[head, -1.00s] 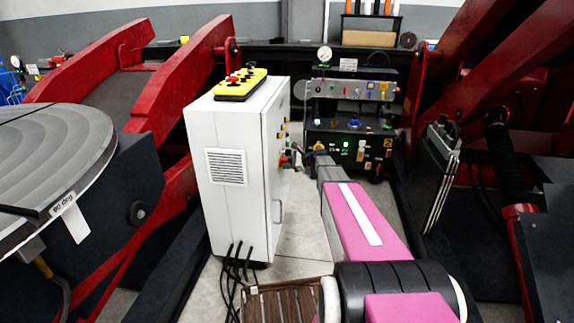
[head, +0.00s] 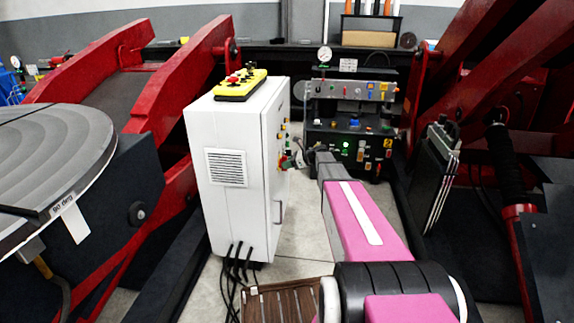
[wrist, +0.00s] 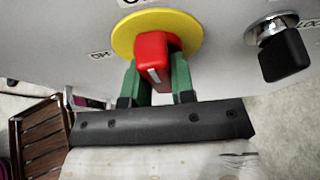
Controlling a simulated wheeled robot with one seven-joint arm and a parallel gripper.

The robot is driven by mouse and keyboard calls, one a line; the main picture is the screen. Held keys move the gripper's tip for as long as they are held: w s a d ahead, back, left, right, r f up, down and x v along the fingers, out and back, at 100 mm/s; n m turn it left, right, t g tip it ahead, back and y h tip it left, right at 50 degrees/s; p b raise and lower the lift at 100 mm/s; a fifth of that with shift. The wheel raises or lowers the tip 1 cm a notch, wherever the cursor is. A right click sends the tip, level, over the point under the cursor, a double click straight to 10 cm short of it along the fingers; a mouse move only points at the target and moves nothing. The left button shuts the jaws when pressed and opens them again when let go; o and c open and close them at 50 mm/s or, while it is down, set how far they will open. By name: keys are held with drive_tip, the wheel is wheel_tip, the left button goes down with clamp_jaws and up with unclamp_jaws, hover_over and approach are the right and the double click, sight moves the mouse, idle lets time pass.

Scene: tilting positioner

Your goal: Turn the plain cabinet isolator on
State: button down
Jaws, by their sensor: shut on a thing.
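The white cabinet (head: 228,205) stands left of my arm in the head view. In the wrist view its isolator has a red handle (wrist: 153,58) on a yellow round plate (wrist: 185,25). A white mark shows on the handle's near end, pointing toward the bottom of the picture. A label that looks like "ON" sits left of the plate. My gripper (wrist: 158,82) has its green fingers closed on both sides of the red handle. In the head view my gripper (head: 290,162) is at the cabinet's right-hand face, small and partly hidden.
A black knob (wrist: 284,55) on a silver collar sits right of the isolator. A yellow pendant box (head: 241,86) lies on the cabinet top. Black cables (head: 236,265) run from its base. A dark control stand (head: 350,125) is behind; a wooden slatted crate (head: 290,303) is in front.

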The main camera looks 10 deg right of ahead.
drive_tip(key=c, duration=1)
unclamp_jaws()
drive_tip(key=shift+o, duration=0.2)
drive_tip(key=v, duration=1.1)
